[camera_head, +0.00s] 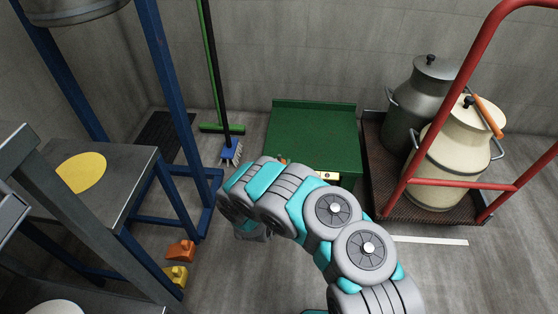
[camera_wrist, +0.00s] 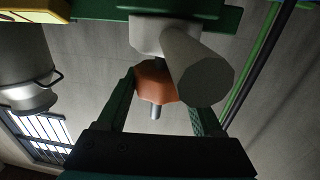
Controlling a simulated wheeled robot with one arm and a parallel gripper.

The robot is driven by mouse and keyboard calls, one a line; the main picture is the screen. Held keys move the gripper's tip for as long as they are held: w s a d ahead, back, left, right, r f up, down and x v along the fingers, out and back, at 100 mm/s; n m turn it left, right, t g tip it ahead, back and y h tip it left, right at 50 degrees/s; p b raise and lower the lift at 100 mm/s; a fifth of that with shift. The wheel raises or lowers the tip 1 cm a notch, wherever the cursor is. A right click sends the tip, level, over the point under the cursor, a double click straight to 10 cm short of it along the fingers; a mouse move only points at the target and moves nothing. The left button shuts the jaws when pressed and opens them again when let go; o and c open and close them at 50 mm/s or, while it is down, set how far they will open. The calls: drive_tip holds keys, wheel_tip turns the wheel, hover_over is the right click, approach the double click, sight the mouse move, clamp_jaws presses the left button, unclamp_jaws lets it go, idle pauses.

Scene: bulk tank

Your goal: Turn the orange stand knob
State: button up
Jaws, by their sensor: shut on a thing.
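The orange knob (camera_wrist: 155,84) shows in the wrist view, with a short metal stem pointing out of it. It sits under a pale round collar beside a thick grey cylinder (camera_wrist: 198,70). My gripper (camera_wrist: 162,92) has its two dark green fingers on either side of the knob and is shut on it. The grey cylinder partly covers the right finger. A dark green bar (camera_wrist: 115,8) runs behind the knob at the top. In the head view my arm hides the gripper, and I cannot make out the knob with certainty.
In the head view a green stand (camera_head: 315,120) is behind my arm. A red trolley (camera_head: 395,185) with two milk cans is on the right. A blue-legged frame with a grey table (camera_head: 105,195) is on the left. Orange (camera_head: 180,250) and yellow wedges lie on the floor. Brooms lean at the wall.

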drive_tip(key=m+g+h+p, duration=0.1)
drive_tip(key=m+h+p, duration=0.1)
drive_tip(key=h, duration=0.3)
drive_tip(key=shift+a+r+m+p, duration=0.1)
drive_tip(key=shift+m+p, duration=0.2)
drive_tip(key=shift+m, duration=0.4)
drive_tip(key=shift+m+g+h+p, duration=0.3)
drive_tip(key=shift+m+g+h, duration=0.4)
drive_tip(key=shift+h, duration=0.4)
drive_tip(key=m+g+h, duration=0.1)
drive_tip(key=m+h, duration=0.1)
drive_tip(key=h, duration=0.1)
drive_tip(key=shift+f+g+b, duration=0.3)
drive_tip(key=shift+g+b, duration=0.1)
drive_tip(key=shift+m+g+h+b, duration=1)
drive_tip(key=shift+m+g+h, duration=0.3)
drive_tip(key=shift+g, duration=0.1)
drive_tip(key=shift+m+g+b, duration=0.35)
drive_tip(key=shift+m+g, duration=0.05)
drive_tip(key=shift+h, duration=0.3)
drive_tip(key=o, duration=1.4)
drive_tip(key=shift+r, duration=0.1)
drive_tip(key=shift+c, duration=0.2)
drive_tip(key=shift+r, duration=0.1)
